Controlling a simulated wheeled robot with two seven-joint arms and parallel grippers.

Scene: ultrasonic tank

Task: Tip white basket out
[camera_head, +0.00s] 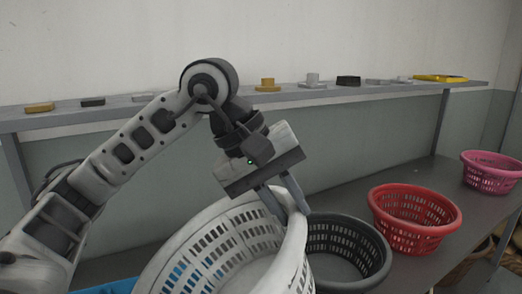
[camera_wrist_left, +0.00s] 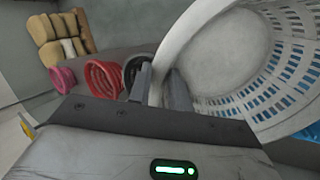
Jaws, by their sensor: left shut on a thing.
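The white basket (camera_head: 209,248) is in the lower middle of the head view, tilted, with its slotted wall and inside showing. My left gripper (camera_head: 288,203) is shut on its rim at the upper right side. The left wrist view shows the rim between the two fingers (camera_wrist_left: 160,88), with the white basket (camera_wrist_left: 215,50) filling the upper right. The inside that shows looks empty, and its lower part is cut off in the head view. My right gripper is not in view.
A dark grey basket (camera_head: 345,232), a red basket (camera_head: 413,238) and a pink basket (camera_head: 492,158) stand to the right on the grey table (camera_head: 445,185). Something blue (camera_head: 118,287) shows under the white basket. A shelf (camera_head: 215,103) with small items runs along the wall behind.

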